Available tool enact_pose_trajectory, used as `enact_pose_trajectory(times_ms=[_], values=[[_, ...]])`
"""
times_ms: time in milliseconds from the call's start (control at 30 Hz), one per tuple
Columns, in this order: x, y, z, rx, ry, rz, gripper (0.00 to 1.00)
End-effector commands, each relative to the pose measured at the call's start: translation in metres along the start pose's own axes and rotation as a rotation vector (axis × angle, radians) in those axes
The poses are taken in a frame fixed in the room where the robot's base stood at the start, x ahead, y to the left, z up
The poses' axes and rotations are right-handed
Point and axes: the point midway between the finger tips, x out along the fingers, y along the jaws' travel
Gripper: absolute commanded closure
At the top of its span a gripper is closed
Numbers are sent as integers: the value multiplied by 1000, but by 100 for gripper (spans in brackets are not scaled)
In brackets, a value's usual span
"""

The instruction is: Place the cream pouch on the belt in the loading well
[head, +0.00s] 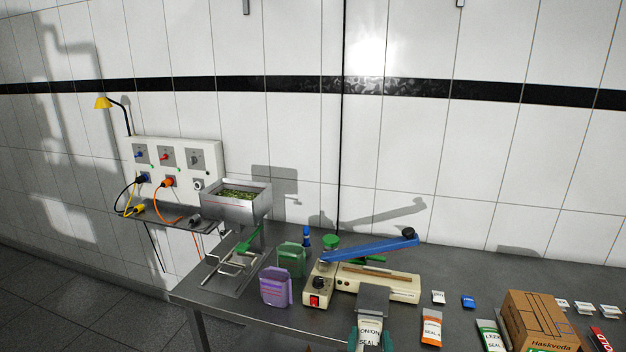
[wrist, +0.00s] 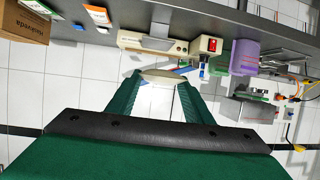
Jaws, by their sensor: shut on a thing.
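The pouch has a white label reading ONION and SEAL. It hangs upright in front of the blue-armed sealer. In the wrist view my gripper (wrist: 165,82) has its two green fingers closed on the pouch, whose cream-coloured edge (wrist: 164,75) shows between the tips. The pouch's lower part is cut off in the head view. No belt or loading well is visible in either view.
The sealer (head: 375,281) stands on the steel table (head: 245,310). Purple (head: 275,287) and green (head: 291,259) containers are to its left. Orange-labelled (head: 432,327) and green-labelled (head: 490,336) pouches and a cardboard box (head: 541,322) are to the right. A steel hopper (head: 237,204) is at the left.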

Motion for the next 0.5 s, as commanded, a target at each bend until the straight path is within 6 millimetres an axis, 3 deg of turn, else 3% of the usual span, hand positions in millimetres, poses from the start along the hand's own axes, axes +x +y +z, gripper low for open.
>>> enact_pose_trajectory(times_ms=[267,500], values=[[6,-13,50,-10,-7,-22,79],[15,-29,124,-22,-11,-51,79]])
